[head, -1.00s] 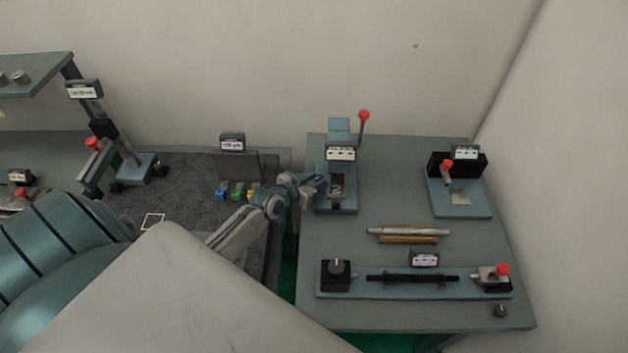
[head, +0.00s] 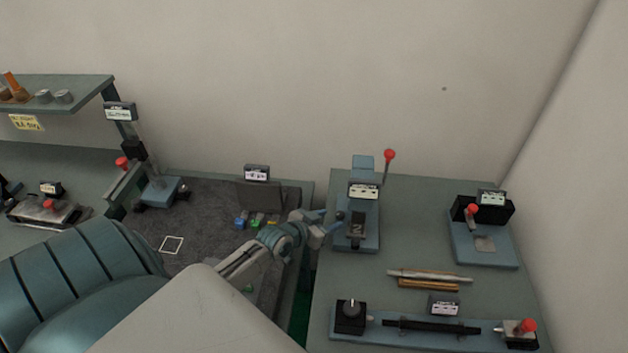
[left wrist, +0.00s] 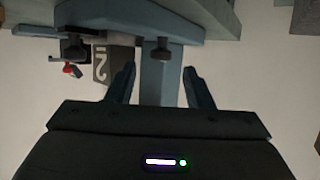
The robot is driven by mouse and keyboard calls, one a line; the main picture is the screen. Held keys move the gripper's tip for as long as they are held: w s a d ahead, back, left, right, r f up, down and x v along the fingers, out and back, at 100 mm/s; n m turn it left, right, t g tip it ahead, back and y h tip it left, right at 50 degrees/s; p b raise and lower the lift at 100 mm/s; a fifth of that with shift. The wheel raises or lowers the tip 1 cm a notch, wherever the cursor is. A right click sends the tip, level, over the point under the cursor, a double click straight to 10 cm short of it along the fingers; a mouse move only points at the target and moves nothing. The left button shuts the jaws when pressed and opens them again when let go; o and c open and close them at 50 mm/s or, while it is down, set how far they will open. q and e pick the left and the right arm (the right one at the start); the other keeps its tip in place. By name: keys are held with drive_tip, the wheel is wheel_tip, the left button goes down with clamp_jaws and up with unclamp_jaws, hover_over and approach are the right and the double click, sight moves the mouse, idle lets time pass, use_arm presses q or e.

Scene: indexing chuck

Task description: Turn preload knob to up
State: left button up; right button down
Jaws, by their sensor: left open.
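My left gripper (head: 330,224) is open and empty, beside the left edge of a blue fixture (head: 368,243) that carries a dark block marked 2 (head: 357,229). A small dark knob (head: 340,215) sits at that side of the fixture, close to the fingertips. In the left wrist view my left gripper (left wrist: 160,76) is spread, with a dark knob (left wrist: 161,48) beyond and between its fingertips, not gripped. A black box bears a dial knob (head: 351,308) with a white pointer line. Labels are too small to read. My right gripper is out of view.
A red-ball lever (head: 389,155) rises behind the fixture. Metal and brown rods (head: 430,279) lie in front of it. A long blue rail (head: 405,325) lies at the front. Another red-knobbed fixture (head: 481,238) stands right. Colored pieces (head: 257,220) lie on the grey mat left.

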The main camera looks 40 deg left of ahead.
use_arm(q)
drive_tip(key=v, duration=0.7)
drive_tip(key=shift+s+a, duration=0.15)
drive_tip(key=shift+s, duration=0.05)
drive_tip(key=shift+f, duration=0.1)
drive_tip(key=shift+o, duration=0.2)
